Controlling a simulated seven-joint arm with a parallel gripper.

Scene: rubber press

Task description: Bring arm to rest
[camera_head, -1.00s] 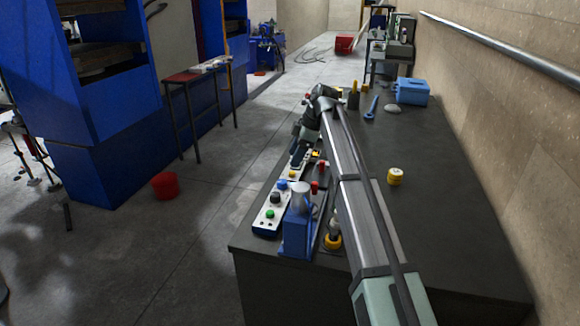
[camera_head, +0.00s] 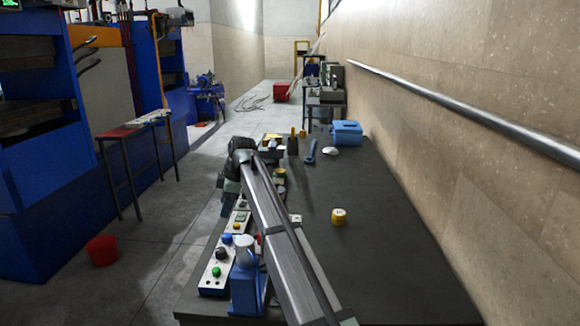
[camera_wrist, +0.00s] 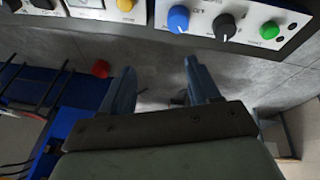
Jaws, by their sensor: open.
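My gripper shows in the wrist view (camera_wrist: 160,88), with its two blue-grey fingers apart and nothing between them. Beyond the fingers lie the grey floor and, at the upper edge, a control panel (camera_wrist: 215,22) with blue, black and green knobs. In the head view my arm (camera_head: 280,235) reaches from the bottom edge up over the left side of the dark workbench (camera_head: 380,230). Its end bends down near the bench's left edge, and the fingers are hidden there.
On the bench are a blue toolbox (camera_head: 347,133), a yellow roll (camera_head: 338,216), a blue wrench (camera_head: 311,152) and a blue device (camera_head: 244,285) beside the panel. A wall with a metal rail (camera_head: 440,105) stands right. A red bucket (camera_head: 102,250) is on the floor. The bench's right half is mostly clear.

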